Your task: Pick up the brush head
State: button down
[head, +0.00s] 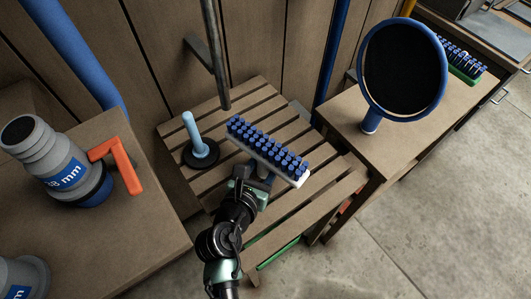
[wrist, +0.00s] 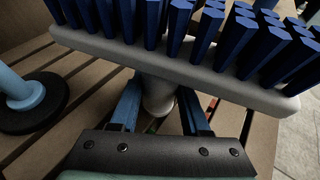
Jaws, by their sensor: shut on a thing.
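The brush head (head: 268,150) is a pale block with rows of blue bristles pointing up. It is over the slatted wooden stand (head: 290,205) in the head view. In the wrist view the brush head (wrist: 185,65) spans the top of the picture, with a round grey stub (wrist: 158,95) below its block. My gripper (head: 262,178) is under the brush head, its two blue fingers on either side of the stub, shut on it. The fingertips (wrist: 160,100) are partly hidden by the block. I cannot tell how far the block is above the slats.
A light-blue handle on a black round base (head: 198,142) stands left of the brush head. A grey pipe fitting (head: 55,160) and an orange piece (head: 118,163) are on the left box. A round blue-rimmed paddle (head: 402,68) and a green-backed brush (head: 462,65) are at right.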

aim_at(261, 150)
notch_tip(261, 150, up, 8)
jog(key=p, duration=0.3)
jog(key=s+d+p, duration=0.2)
jog(key=s+d, duration=0.8)
jog(key=s, duration=0.4)
jog(key=shift+s+d+f, duration=0.3)
jog(key=shift+f, duration=0.15)
jog(key=shift+r+p, duration=0.15)
jog(key=shift+p, duration=0.2)
jog(key=shift+r+p, duration=0.15)
jog(key=shift+p, duration=0.25)
